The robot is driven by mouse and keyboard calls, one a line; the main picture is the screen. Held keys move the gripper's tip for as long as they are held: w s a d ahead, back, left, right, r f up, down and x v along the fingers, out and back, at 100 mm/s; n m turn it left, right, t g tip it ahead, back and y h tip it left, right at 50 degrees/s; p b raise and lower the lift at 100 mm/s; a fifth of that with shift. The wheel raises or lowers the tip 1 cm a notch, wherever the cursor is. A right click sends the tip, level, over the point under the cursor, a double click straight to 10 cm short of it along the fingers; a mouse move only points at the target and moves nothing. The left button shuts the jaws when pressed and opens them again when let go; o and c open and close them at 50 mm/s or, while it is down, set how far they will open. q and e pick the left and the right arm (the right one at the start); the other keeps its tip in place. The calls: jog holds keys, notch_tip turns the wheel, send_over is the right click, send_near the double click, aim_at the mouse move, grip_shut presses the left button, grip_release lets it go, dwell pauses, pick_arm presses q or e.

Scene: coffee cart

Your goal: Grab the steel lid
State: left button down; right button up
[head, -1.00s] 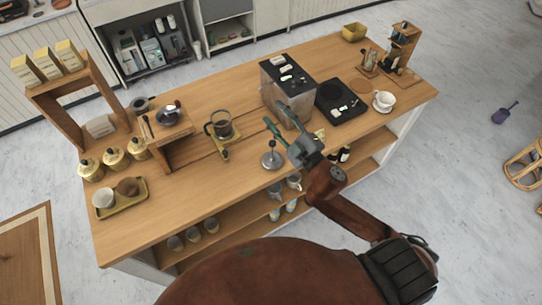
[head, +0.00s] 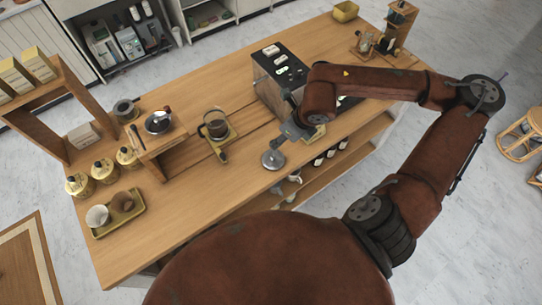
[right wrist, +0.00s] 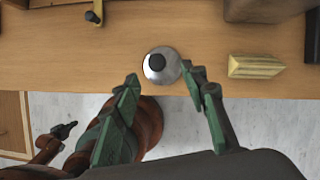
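The steel lid (head: 272,160) is a round shiny disc with an upright stem and black knob. It sits near the front edge of the wooden counter (head: 190,215). In the right wrist view the lid (right wrist: 155,75) shows from above, just beyond my fingertips and roughly between them. My right gripper (right wrist: 162,79) has its green fingers spread apart with nothing between them. In the head view my right gripper (head: 288,134) is just beside the lid's knob; its fingertips are hard to make out there. My left gripper is not in view.
A glass pot (head: 216,124) stands left of the lid. A grinder-like box (head: 276,80) stands behind my right gripper. A yellow block (right wrist: 256,66) lies right of the lid in the wrist view. A tray with cups (head: 103,231) and gold canisters (head: 104,170) are at the left.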

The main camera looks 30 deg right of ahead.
jog(key=x, duration=0.6)
jog(key=shift+w+a+f+p, duration=0.1)
jog(key=shift+a+f+p, duration=0.1)
jog(key=shift+p, duration=0.15)
jog(key=shift+f, duration=0.2)
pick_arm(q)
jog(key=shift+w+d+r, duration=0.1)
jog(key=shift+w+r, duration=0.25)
pick_arm(e)
jog(key=shift+c, duration=0.3)
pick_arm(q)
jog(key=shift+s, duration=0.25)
pick_arm(e)
grip_shut()
